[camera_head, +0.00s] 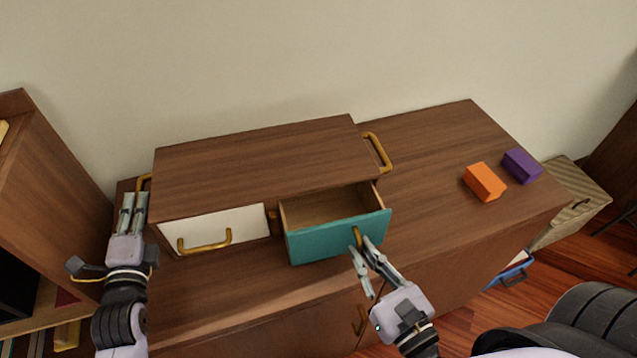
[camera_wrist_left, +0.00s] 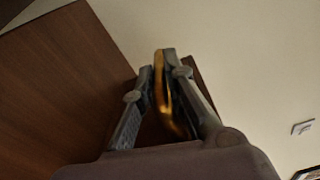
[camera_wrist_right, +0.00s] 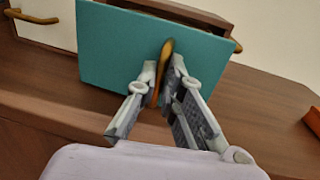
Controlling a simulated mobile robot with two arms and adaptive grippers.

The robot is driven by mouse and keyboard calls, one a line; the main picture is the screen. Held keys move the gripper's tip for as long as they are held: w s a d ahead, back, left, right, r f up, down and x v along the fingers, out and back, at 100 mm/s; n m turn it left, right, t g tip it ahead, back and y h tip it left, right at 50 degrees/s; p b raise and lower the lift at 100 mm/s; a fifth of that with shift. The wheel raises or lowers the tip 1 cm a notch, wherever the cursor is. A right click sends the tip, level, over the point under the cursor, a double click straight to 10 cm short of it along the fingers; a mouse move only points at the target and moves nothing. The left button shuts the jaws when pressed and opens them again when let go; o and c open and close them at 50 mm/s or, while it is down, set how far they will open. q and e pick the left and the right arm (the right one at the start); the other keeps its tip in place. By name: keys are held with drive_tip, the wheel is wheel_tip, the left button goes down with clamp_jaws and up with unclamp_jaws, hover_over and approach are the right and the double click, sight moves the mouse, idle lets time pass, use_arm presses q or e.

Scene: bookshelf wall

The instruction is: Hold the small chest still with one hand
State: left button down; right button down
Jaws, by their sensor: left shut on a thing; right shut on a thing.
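The small chest (camera_head: 255,165) is a brown wooden box standing on the cabinet top. Its left drawer has a white front (camera_head: 210,230) and is shut. Its right drawer has a teal front (camera_head: 335,238), is pulled part way out, and the inside I can see looks empty. My left gripper (camera_head: 133,205) is at the chest's left end, shut on the brass side handle (camera_wrist_left: 162,85). My right gripper (camera_head: 362,252) is in front of the teal drawer, shut on its brass handle (camera_wrist_right: 163,68). The chest's right side handle (camera_head: 378,152) is free.
An orange block (camera_head: 485,182) and a purple block (camera_head: 522,166) lie on the cabinet top (camera_head: 430,150) at the right. The cabinet top between the chest and blocks is clear. A shelf (camera_head: 45,190) stands at the left. A striped box (camera_head: 572,200) is beyond the cabinet's right end.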

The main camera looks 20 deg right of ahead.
drive_tip(key=shift+s, duration=2.2)
drive_tip(key=c, duration=1.6)
unclamp_jaws()
drive_tip(key=shift+a, duration=0.1)
drive_tip(key=shift+o, duration=0.2)
drive_tip(key=s+d, duration=0.1)
drive_tip(key=s, duration=1.1)
drive_tip(key=shift+d, duration=0.3)
